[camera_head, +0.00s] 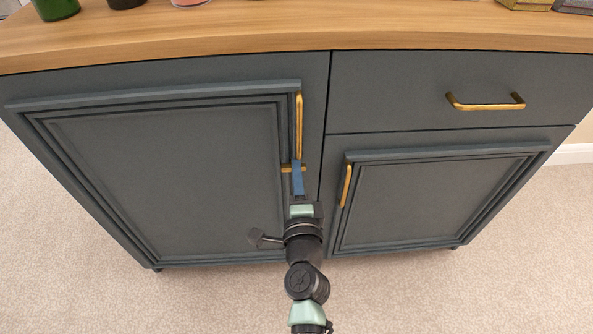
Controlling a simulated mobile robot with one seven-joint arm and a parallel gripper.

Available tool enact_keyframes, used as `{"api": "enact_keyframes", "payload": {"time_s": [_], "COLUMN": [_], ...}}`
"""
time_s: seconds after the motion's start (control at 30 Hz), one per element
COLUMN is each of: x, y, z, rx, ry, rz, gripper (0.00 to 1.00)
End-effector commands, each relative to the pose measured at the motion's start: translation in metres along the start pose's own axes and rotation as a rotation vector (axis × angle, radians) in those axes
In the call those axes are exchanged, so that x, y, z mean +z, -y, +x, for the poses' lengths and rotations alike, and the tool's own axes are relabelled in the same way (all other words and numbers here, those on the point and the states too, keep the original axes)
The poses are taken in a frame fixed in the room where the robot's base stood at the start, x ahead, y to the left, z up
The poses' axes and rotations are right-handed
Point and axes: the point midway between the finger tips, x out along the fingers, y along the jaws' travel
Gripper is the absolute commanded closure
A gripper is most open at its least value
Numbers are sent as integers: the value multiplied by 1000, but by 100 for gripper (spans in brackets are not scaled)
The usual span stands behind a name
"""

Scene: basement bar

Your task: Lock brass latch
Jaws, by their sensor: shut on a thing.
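The brass latch (286,169) is a small horizontal brass piece on the left door's right edge, just below that door's vertical brass handle (299,122). My gripper (298,168) reaches up to it from below, with a blue finger in front of the latch. It is shut on the latch. The finger hides the middle of the latch, so its exact angle and how it engages cannot be told. The left door (160,170) of the dark blue-grey cabinet looks closed.
A right door (440,200) with its own vertical brass handle (346,186) is close to the right of my gripper. Above it is a drawer (400,85) with a horizontal brass pull (487,106). Bottles and boxes stand on the wooden top (300,32). Carpet in front is clear.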

Motion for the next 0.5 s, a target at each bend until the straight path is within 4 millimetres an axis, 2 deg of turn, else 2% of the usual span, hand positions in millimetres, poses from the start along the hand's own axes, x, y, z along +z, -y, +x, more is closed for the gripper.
{"api": "enact_keyframes", "payload": {"time_s": [0.4,0.43,0.5], "x": [0,0,0], "y": [0,0,0], "z": [0,0,0], "rx": [0,0,0], "ry": [-1,-1,-1], "rz": [11,11,10], "gripper": [100,82,69]}}
